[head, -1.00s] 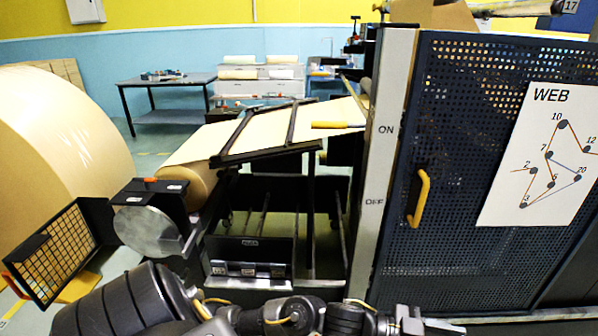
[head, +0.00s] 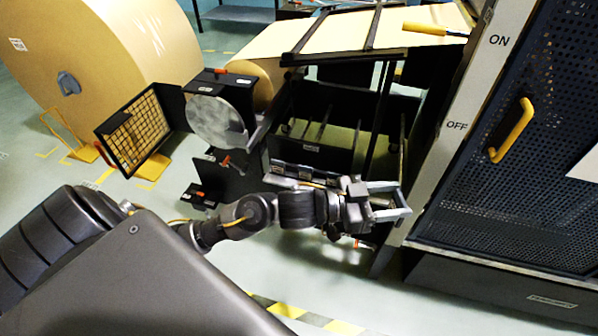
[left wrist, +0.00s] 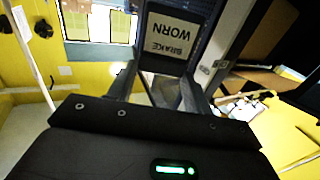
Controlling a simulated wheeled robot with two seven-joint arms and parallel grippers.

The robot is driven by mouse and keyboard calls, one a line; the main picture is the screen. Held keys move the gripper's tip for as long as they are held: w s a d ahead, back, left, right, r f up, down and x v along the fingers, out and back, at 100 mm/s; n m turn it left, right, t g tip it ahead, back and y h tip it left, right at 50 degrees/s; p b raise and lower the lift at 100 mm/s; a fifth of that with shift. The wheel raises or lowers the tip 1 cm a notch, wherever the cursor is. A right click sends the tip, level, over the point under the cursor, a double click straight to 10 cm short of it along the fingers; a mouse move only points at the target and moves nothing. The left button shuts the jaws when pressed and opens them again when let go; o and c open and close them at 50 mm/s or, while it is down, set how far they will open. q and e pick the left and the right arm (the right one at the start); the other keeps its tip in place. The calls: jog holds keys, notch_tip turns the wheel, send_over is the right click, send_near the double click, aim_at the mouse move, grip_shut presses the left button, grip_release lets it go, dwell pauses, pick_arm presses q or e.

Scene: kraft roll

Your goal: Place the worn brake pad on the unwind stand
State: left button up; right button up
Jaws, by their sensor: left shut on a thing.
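My left gripper (head: 392,202) reaches in from the left and is beside the lower front of the machine. It is shut on the worn brake pad, whose label "BRAKE WORN" (left wrist: 167,45) shows upside down between the fingers in the left wrist view. The pad is hard to make out in the head view. The unwind stand's black housing (head: 228,84) and grey round disc (head: 216,122) are left of centre, apart from my gripper, with a kraft roll (head: 262,78) behind. My right gripper is not in view.
A large kraft roll (head: 125,50) stands at the upper left, with a black-framed grid panel (head: 136,130) in front. The perforated machine door (head: 500,150) with its yellow handle (head: 512,130) is at right. A row of small dark blocks (head: 300,172) lies behind my arm.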

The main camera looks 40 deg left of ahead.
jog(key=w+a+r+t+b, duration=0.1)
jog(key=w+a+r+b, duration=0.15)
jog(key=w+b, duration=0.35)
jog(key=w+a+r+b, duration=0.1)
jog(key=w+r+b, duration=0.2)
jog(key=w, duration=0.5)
pick_arm(q)
jog(key=w+a+f+n+t+y+b, duration=0.1)
jog(key=w+a+f+n+y, duration=0.3)
jog(key=a, duration=0.8)
jog(key=w+a+f+n+t+y+b, duration=0.2)
jog(key=a+f+y, duration=0.6)
jog(key=a+f, duration=0.4)
jog(key=w+a+f+n+t+y+b, duration=0.2)
jog(key=w+a+f+n+y, duration=0.4)
jog(key=a, duration=0.6)
jog(key=shift+w+a+f+n+y+b, duration=0.15)
jog(key=shift+a+f+n+y+b, duration=0.25)
jog(key=shift+f+n+y+b, duration=0.4)
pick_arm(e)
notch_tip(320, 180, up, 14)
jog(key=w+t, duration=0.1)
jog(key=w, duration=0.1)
